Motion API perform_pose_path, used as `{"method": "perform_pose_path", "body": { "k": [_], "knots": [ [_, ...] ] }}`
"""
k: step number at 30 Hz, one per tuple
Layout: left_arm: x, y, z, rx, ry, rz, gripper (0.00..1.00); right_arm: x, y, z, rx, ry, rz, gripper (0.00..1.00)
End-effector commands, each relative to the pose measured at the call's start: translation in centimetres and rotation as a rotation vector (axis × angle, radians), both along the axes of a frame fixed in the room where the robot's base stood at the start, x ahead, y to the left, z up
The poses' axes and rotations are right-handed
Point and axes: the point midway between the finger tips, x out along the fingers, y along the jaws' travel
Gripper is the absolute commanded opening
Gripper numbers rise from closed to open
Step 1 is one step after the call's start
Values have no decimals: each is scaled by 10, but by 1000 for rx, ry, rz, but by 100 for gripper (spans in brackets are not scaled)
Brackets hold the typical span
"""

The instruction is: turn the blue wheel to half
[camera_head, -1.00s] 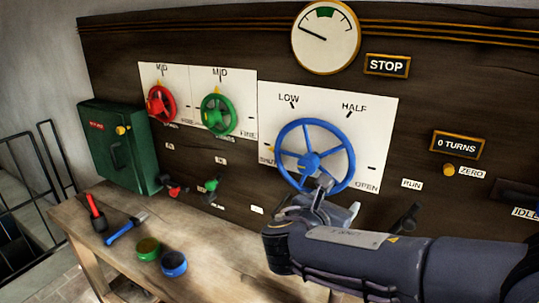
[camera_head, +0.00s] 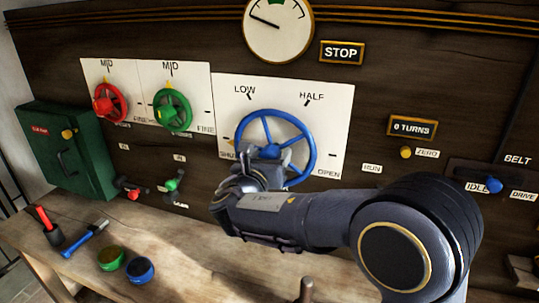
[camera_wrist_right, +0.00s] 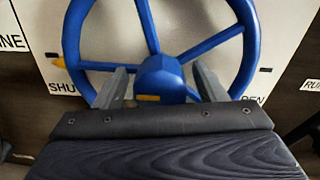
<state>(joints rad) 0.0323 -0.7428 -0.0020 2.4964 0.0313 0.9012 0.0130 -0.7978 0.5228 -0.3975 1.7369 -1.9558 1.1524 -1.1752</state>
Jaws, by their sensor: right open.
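The blue wheel (camera_head: 311,142) is mounted on a white plate (camera_head: 338,110) marked LOW, HALF, OPEN and a partly hidden SHUT. Its yellow pointer (camera_wrist_right: 57,62) is at the left, by the SHUT mark in the right wrist view. My right gripper (camera_head: 264,156) is at the wheel's lower middle, its arm covering the lower left rim. In the right wrist view my right gripper (camera_wrist_right: 160,85) is open, one finger on each side of the blue hub (camera_wrist_right: 160,72). I cannot tell whether the fingers touch it. My left gripper is out of view.
A red wheel (camera_head: 109,103) and a green wheel (camera_head: 173,110) are on plates to the left. Small levers sit below them. A workbench (camera_head: 190,245) below holds tools and two round pots. A blue-knobbed belt lever (camera_head: 492,184) is at the right, by IDLE.

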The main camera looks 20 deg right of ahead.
Motion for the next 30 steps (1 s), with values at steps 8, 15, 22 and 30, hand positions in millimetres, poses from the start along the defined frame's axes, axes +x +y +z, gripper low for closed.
{"method": "perform_pose_path", "body": {
  "k": [8,15,22,30],
  "knots": [
    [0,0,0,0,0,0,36,0,0,0,0,0,0,48],
    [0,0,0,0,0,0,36,0,0,0,1,0,0,20],
    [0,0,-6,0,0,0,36,0,0,-2,24,-16,1,20],
    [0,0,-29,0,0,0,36,0,0,-5,145,-97,0,20]
  ]
}}
